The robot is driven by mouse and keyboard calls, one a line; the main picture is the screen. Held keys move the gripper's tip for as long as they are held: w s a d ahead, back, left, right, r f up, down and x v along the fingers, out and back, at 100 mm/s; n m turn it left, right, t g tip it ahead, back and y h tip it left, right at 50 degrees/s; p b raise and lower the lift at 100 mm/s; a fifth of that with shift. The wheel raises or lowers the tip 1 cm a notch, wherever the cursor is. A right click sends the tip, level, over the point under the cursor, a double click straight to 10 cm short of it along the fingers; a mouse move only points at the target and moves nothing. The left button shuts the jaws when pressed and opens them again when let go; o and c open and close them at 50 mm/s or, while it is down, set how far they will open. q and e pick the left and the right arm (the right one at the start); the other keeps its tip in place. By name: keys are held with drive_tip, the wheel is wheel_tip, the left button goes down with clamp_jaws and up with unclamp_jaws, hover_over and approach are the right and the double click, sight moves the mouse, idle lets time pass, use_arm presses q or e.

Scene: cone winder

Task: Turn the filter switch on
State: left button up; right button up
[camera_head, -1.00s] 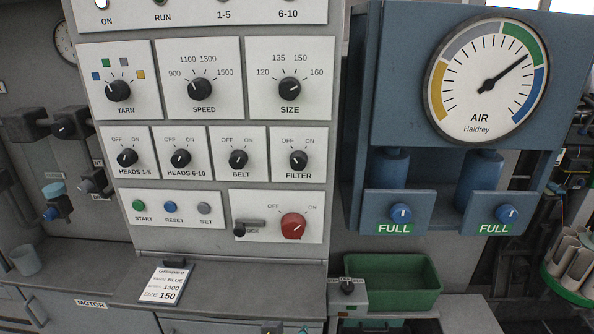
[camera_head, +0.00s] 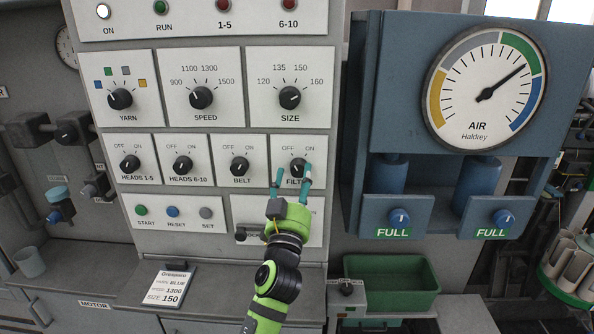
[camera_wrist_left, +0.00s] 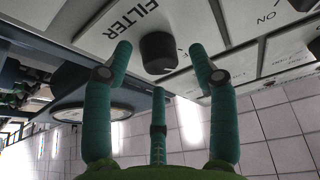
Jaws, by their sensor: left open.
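The filter switch (camera_head: 298,167) is a black round knob on a white plate, with OFF at upper left and ON at upper right. Its pointer is too small to read surely. My left gripper (camera_head: 292,180) is open just in front of it, its teal fingertips over the plate's lower part and partly hiding the FILTER label. In the left wrist view the filter knob (camera_wrist_left: 158,55) stands between the spread fingertips, with gaps on both sides. A third finger lies below it. My right gripper is not in view.
The belt switch (camera_head: 240,167) is close by on the left, and the size dial (camera_head: 289,97) is above. A blue air cabinet (camera_head: 362,120) juts out on the right. A green bin (camera_head: 390,283) stands lower right.

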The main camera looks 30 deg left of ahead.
use_arm(q)
drive_tip(key=shift+w+a+r, duration=0.2)
drive_tip(key=shift+w, duration=0.3)
drive_tip(key=shift+c, duration=0.4)
drive_tip(key=c, duration=1)
drive_tip(key=shift+r, duration=0.1)
